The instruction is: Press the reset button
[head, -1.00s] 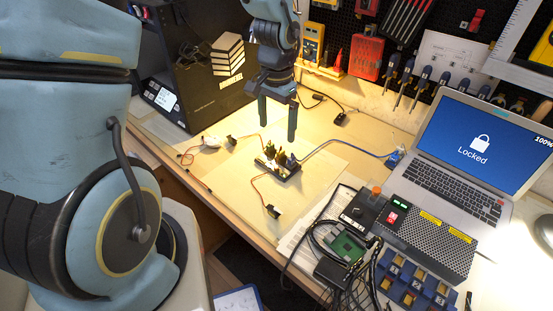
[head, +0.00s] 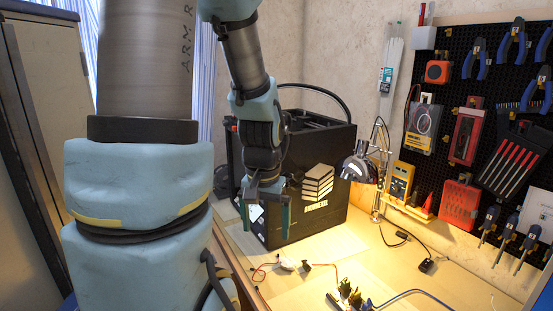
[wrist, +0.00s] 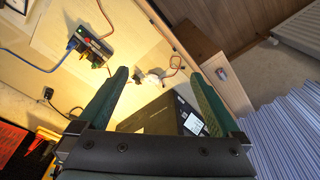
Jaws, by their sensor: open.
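I cannot make out a part that is clearly a reset button. A small black block with plugs (wrist: 97,46) lies on the table in the wrist view, left of my gripper (wrist: 158,76), with a small red spot on its top. Its plugs also show at the bottom edge of the head view (head: 350,294). My gripper (head: 265,228) is open and empty, its fingers pointing down in front of the large black case (head: 312,222). A small white object (wrist: 152,79) lies on the table and appears between the fingertips in the wrist view, apart from them.
A desk lamp (head: 360,168) stands right of the case. A yellow multimeter (head: 400,182) and a red case (head: 459,205) are at the pegboard (head: 505,90). Cables cross the lit table. The tabletop (head: 330,250) in front of the case is mostly clear.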

